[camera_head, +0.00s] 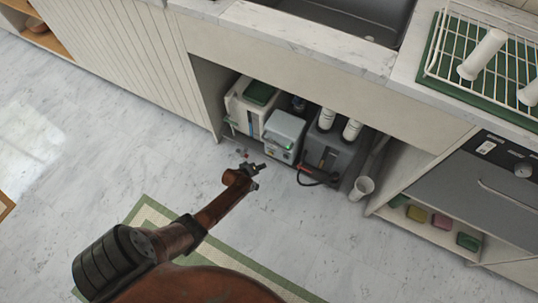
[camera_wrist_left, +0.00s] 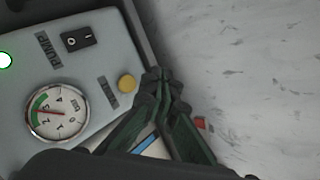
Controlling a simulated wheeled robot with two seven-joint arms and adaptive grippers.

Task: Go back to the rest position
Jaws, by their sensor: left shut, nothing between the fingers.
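My left gripper (camera_head: 257,168) reaches in from the lower left in the head view, in front of the open cabinet under the sink. It is shut and empty. In the left wrist view its dark green fingers (camera_wrist_left: 162,82) meet at the tips. They appear beside the yellow button of a grey pump box (camera_wrist_left: 95,88); I cannot tell whether they touch it. The pump box (camera_head: 284,134) stands in the cabinet with a green light lit. Its round gauge (camera_wrist_left: 57,112) and black rocker switch (camera_wrist_left: 78,39) show in the wrist view. My right gripper is not in view.
A white container (camera_head: 240,108) stands left of the pump box, and a dark grey unit (camera_head: 330,150) with white cylinders stands right. A white cup-like piece (camera_head: 362,188) is at the cabinet's right. A green-bordered mat (camera_head: 262,272) lies on the floor. The marble floor at left is clear.

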